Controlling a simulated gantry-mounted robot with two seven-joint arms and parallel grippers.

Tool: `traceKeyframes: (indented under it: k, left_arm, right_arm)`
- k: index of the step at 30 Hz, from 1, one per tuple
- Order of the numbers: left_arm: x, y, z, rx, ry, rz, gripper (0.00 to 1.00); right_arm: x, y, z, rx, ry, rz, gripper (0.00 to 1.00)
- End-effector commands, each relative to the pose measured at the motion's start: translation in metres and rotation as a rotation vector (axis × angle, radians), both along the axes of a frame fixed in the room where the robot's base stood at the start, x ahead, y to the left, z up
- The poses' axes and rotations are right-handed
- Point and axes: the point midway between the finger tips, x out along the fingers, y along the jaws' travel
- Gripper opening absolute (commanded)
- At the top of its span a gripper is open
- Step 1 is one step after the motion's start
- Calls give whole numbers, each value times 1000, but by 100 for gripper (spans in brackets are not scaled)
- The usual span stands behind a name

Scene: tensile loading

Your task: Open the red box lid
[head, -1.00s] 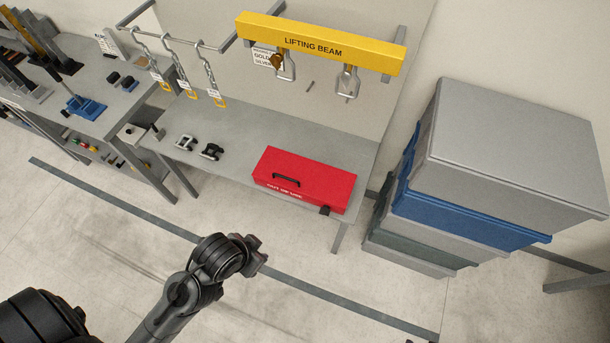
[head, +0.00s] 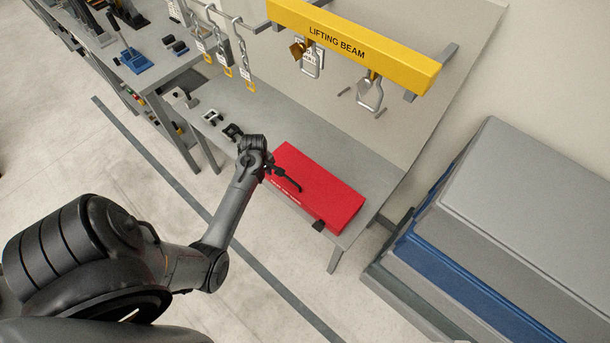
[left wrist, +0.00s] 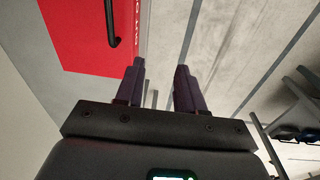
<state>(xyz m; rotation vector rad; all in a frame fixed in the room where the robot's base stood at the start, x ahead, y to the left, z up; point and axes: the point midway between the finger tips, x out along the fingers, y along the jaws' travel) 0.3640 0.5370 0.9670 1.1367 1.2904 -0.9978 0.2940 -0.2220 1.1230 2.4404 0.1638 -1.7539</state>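The red box (head: 325,192) sits with its lid closed near the front edge of the grey bench. Its black lid handle (head: 288,179) is partly covered by my left wrist in the head view. My left gripper (head: 266,168) is at the box's left front side. In the left wrist view, the fingers of my left gripper (left wrist: 159,80) are spread with nothing between them. There the red box (left wrist: 80,40) lies at upper left, and the handle (left wrist: 110,25) is beyond the left finger, apart from it. My right gripper is not in view.
Small shackles (head: 232,132) lie on the bench left of the box. Stacked crates (head: 500,230) stand at right. The bench right of the box is mostly clear.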

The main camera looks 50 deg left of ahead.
Motion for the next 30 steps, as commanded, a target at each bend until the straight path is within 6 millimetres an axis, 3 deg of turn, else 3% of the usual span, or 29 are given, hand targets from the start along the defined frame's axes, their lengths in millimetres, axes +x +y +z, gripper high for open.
traceKeyframes:
  k: [3,6,11,30]
  left_arm:
    - [34,7,8,-23,-80,44,38]
    - [54,7,19,-26,-121,46,38]
    - [67,7,19,-26,-142,45,38]
    - [84,11,-68,-25,-142,41,38]
  right_arm:
    - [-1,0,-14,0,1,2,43]
    - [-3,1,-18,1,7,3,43]
    - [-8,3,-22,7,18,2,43]
    - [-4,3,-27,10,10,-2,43]
